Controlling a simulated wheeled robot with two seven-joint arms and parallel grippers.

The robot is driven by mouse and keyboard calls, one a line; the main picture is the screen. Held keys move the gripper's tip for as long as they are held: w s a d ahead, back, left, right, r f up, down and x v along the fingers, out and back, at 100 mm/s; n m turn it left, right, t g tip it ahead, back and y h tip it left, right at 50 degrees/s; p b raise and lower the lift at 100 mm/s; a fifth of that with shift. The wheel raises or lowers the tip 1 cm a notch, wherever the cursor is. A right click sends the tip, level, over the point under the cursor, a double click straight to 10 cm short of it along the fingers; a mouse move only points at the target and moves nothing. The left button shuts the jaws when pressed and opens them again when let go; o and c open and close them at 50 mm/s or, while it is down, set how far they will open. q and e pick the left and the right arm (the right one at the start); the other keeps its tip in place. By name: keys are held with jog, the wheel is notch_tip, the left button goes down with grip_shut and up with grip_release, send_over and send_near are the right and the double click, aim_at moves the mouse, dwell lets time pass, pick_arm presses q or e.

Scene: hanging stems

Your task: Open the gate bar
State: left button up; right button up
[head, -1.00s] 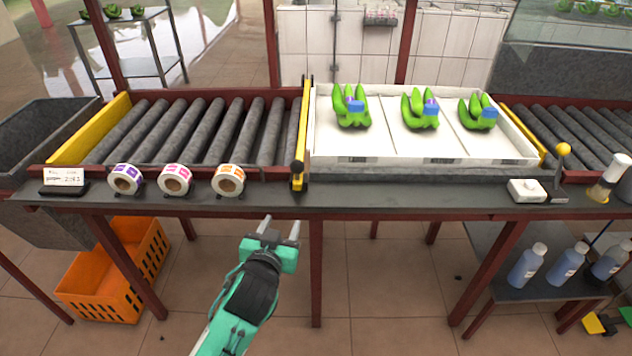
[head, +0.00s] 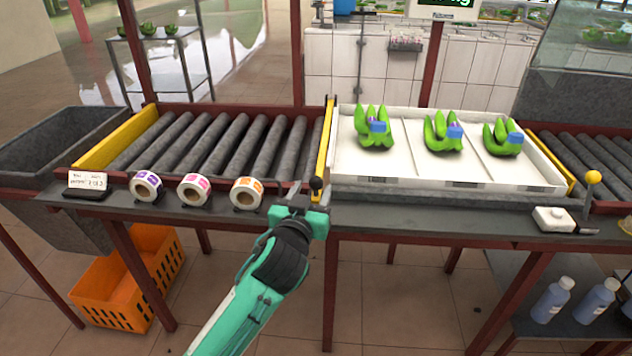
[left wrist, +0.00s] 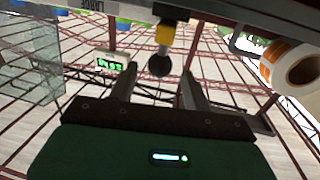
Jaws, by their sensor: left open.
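The gate bar (head: 324,145) is yellow with dark edging and lies front to back between the roller conveyor and the white tray. A dark round knob (head: 316,184) is at its near end. My left gripper (head: 301,203) is open at the table's front edge, close to the knob. In the left wrist view the knob (left wrist: 160,66) and a yellow part of the bar (left wrist: 165,40) appear between and just beyond the open fingers (left wrist: 158,82). I cannot tell whether a finger touches the knob. My right gripper is out of view.
Label rolls (head: 246,193) stand left of the gripper on the table edge; one orange-marked roll (left wrist: 300,68) shows in the left wrist view. The white tray (head: 450,178) holds three green banana bunches (head: 443,132). Rollers (head: 215,140) lie left of the bar.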

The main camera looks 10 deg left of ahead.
aim_at(314, 186)
pick_arm(q)
jog(key=shift+w+d, duration=0.2)
jog(key=shift+w, duration=0.8)
jog(key=shift+w+d, duration=0.15)
jog(key=shift+w, duration=0.85)
jog(key=shift+c, duration=0.2)
grip_shut()
